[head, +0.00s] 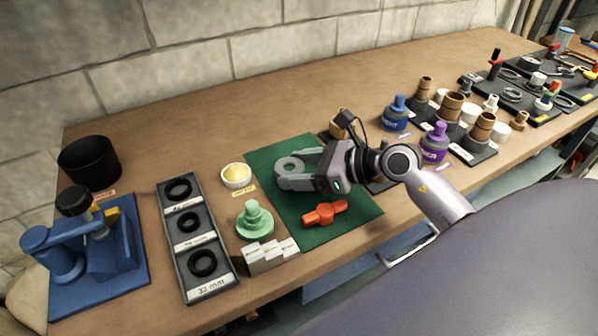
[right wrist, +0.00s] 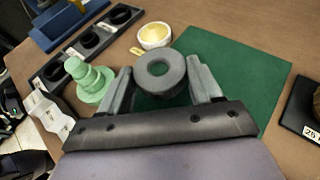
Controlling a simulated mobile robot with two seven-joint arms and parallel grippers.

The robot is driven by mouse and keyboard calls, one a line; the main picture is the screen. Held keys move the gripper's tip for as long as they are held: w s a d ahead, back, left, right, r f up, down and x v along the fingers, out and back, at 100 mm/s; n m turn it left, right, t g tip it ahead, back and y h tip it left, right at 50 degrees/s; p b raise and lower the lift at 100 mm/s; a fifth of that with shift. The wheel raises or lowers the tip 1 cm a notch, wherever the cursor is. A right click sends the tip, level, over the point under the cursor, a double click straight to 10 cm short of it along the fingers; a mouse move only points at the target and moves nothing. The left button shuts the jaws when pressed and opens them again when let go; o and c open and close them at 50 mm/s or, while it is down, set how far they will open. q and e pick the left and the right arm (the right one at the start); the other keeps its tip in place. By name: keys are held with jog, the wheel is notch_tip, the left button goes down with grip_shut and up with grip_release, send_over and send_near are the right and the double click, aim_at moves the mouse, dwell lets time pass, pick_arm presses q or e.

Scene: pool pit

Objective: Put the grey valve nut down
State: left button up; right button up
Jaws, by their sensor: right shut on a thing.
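The grey valve nut (right wrist: 160,70) is a thick ring with a round hole, held between the fingers of my right gripper (right wrist: 164,86) in the right wrist view. In the head view the nut (head: 287,166) shows at the tips of my right gripper (head: 292,174), over the green mat (head: 350,208). I cannot tell whether the nut touches the mat. My left gripper is not in view.
A red-orange valve handle (head: 325,213) lies on the mat's front part. A green stepped piece (head: 254,222), a yellow-filled bowl (head: 236,176) and a black three-ring tray (head: 171,238) stand left. Blue and purple bottles (head: 435,143) stand right.

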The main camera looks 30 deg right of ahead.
jog(key=shift+f, duration=0.45)
jog(key=shift+f, duration=0.1)
jog(key=shift+f+b, duration=0.55)
jog(key=o, duration=1)
jog(key=shift+r, duration=0.1)
